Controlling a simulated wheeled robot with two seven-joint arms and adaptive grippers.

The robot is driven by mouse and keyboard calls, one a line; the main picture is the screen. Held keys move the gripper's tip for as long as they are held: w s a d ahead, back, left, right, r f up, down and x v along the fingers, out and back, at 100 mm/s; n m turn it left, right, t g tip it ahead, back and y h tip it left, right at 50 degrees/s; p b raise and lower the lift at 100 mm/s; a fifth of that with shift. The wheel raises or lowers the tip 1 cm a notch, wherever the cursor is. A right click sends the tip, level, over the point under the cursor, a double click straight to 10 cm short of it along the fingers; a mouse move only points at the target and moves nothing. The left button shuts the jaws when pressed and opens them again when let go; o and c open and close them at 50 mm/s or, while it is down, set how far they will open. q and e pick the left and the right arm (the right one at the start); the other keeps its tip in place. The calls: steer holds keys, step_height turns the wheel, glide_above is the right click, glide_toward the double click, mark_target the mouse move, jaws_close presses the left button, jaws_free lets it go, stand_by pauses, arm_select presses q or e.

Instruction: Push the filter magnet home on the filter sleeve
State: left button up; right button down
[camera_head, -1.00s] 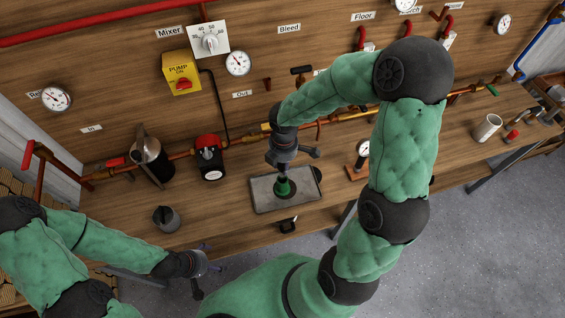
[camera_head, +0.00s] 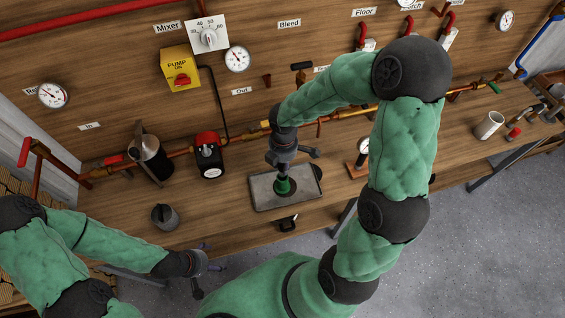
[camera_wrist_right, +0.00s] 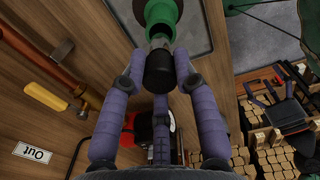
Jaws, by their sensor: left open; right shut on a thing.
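The filter magnet (camera_wrist_right: 158,73) shows in the right wrist view as a black cylinder with a grey metal part at its far end. My right gripper (camera_wrist_right: 158,80) is shut on it, with purple fingers around its sides. The green filter sleeve (camera_wrist_right: 161,14) is just beyond the magnet, and the grey part is at its mouth. I cannot tell how deep it sits. In the head view the sleeve (camera_head: 284,187) is over the grey tray (camera_head: 262,197), below my right gripper (camera_head: 284,169); the gripper hides the magnet there. My left gripper (camera_head: 207,259) is open and empty, left of the bench front.
A small grey pot (camera_head: 165,217) stands left of the tray. A small black item (camera_head: 288,223) lies at the bench's front edge. The red-topped pump (camera_head: 208,158), dark canister (camera_head: 150,155) and copper pipe (camera_head: 345,121) run behind. A gauge on a wooden block (camera_head: 359,162) stands right.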

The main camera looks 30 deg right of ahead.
steer(key=shift+f+b, duration=1.7)
steer(key=shift+f, duration=0.5)
stand_by(0.4)
steer(key=c, duration=0.9)
jaws_free()
steer(key=shift+o, duration=0.2)
steer(key=shift+r, duration=0.2)
steer(key=shift+r+p, duration=2.8)
steer(key=shift+r, duration=0.05)
